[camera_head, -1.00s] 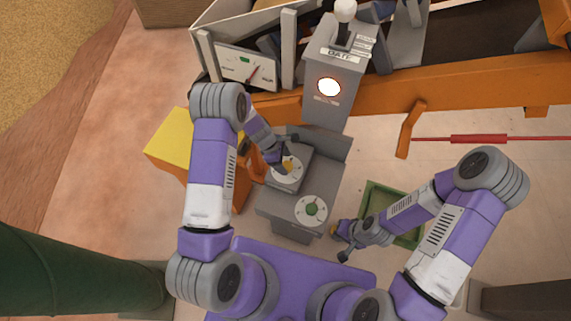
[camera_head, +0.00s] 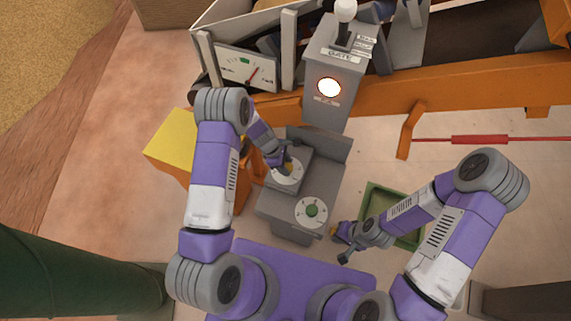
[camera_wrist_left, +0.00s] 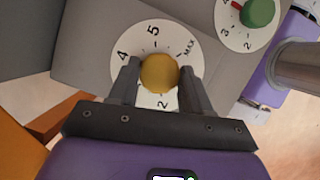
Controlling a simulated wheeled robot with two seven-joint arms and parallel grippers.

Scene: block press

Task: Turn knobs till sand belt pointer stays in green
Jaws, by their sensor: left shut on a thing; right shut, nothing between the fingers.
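The yellow knob (camera_wrist_left: 159,73) sits in the middle of a white numbered dial (camera_wrist_left: 128,48) in the left wrist view. My left gripper (camera_head: 287,168) is shut on this knob, with one finger on each side. The green knob (camera_head: 312,210) is on the nearer dial of the grey console, and it also shows in the left wrist view (camera_wrist_left: 258,12). My right gripper (camera_head: 338,232) is shut and empty, to the right of the green knob and apart from it. The gauge (camera_head: 246,68) has a red pointer that leans right, to the right of its small green zone.
A grey post (camera_head: 336,95) with a lit round lamp and a white-topped lever stands behind the console. A yellow-topped orange box (camera_head: 172,143) is left of the console. A green tray (camera_head: 378,196) lies under my right arm.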

